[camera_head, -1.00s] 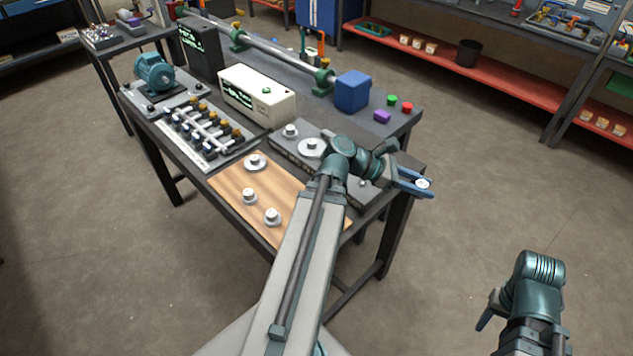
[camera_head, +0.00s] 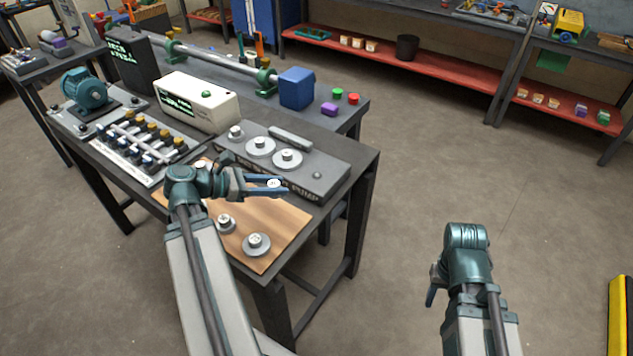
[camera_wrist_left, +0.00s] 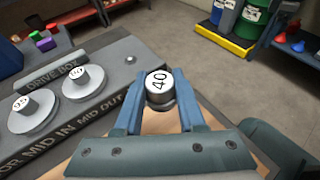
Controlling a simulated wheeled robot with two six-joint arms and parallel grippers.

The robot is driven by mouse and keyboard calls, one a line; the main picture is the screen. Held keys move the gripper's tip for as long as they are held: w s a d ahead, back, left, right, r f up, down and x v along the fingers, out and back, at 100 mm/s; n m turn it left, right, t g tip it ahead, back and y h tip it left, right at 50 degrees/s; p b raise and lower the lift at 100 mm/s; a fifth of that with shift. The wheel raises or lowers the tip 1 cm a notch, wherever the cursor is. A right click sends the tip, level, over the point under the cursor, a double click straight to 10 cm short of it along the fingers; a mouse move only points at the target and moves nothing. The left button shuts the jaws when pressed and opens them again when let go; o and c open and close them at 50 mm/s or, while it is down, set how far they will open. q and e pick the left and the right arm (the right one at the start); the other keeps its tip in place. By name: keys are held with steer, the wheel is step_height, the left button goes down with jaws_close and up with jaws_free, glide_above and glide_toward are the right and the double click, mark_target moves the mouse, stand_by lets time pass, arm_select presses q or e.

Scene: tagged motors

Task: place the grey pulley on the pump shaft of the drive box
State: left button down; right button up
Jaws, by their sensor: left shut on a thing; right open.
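The drive box (camera_head: 335,165) is a long dark grey block on the bench. Wheels sit on several of its shafts, and a bare shaft end (camera_head: 317,175) shows at its right end, by the printed word PUMP. My left gripper (camera_head: 277,184) is shut on a small grey pulley marked 40 (camera_wrist_left: 158,84). It holds the pulley in front of the box, apart from it and left of the bare shaft. The wrist view also shows the bare shaft (camera_wrist_left: 130,60) and two wheels on the box. My right gripper (camera_head: 431,297) is open and empty, over the floor, its fingers partly hidden.
A wooden board (camera_head: 285,222) lies in front of the box, with pulleys (camera_head: 225,223) and (camera_head: 256,244) visible; my left arm covers part of it. A cream box (camera_head: 200,102), a blue block (camera_head: 296,88) and a teal motor (camera_head: 86,88) stand behind and left.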

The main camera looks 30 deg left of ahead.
arm_select(q)
steer(key=b, duration=0.1)
glide_above(317, 176)
steer(key=s, duration=0.1)
steer(key=shift+a+f, duration=0.15)
steer(key=shift+f, duration=0.55)
steer(key=f+b, duration=0.2)
steer(key=w+f+b, duration=0.1)
steer(key=f+b, duration=0.1)
steer(key=shift+r, duration=0.2)
steer(key=shift+f, duration=0.1)
steer(key=c, duration=1)
jaws_free()
steer(key=shift+f, duration=0.15)
steer(key=o, duration=0.5)
